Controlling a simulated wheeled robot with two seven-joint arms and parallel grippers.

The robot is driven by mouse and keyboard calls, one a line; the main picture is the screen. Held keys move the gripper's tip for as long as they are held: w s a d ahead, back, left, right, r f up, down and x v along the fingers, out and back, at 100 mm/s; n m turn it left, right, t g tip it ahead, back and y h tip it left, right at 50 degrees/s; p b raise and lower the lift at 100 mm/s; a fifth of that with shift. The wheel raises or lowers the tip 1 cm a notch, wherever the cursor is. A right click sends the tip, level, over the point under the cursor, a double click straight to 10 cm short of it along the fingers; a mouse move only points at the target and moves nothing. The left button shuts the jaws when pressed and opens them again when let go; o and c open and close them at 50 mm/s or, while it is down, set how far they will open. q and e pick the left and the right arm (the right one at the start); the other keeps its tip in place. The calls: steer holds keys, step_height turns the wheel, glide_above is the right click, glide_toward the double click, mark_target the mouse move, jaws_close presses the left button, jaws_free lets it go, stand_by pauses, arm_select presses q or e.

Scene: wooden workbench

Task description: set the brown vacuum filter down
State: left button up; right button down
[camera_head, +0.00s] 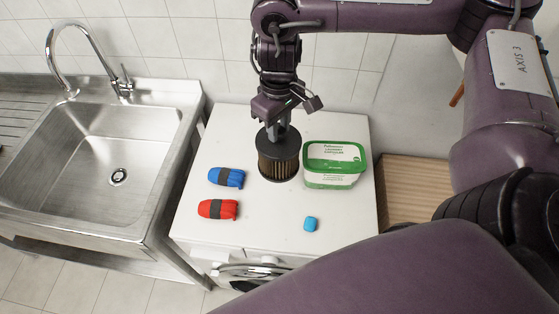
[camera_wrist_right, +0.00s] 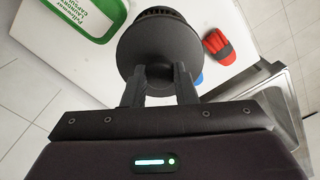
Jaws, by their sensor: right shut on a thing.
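My right gripper (camera_head: 282,127) comes down from above and is shut on the filter's top. In the right wrist view the gripper (camera_wrist_right: 159,72) holds a narrow dark part of the filter (camera_wrist_right: 158,40) between its fingers. I cannot tell whether the filter's base touches the surface. My left gripper is not in view.
A steel sink (camera_head: 100,150) stands left. The front middle of the top is clear.

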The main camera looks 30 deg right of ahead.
steer(key=f, duration=0.5)
steer(key=shift+w+d+b, duration=0.2)
steer(key=shift+d+b, duration=0.05)
steer(key=shift+b, duration=0.15)
steer(key=f, duration=0.2)
steer(key=f+b, duration=0.1)
steer(key=f, duration=0.2)
steer(key=shift+w+f, duration=0.2)
steer(key=shift+f, duration=0.15)
steer(key=shift+f+b, duration=0.7)
steer(key=shift+f, duration=1.25)
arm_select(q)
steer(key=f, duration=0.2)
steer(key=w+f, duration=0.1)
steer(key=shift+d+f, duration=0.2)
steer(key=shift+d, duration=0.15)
arm_select(e)
steer(key=c, duration=1.5)
jaws_free()
steer(key=shift+f, duration=0.1)
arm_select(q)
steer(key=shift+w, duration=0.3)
arm_select(e)
steer(key=o, duration=0.3)
steer(key=shift+o, duration=0.2)
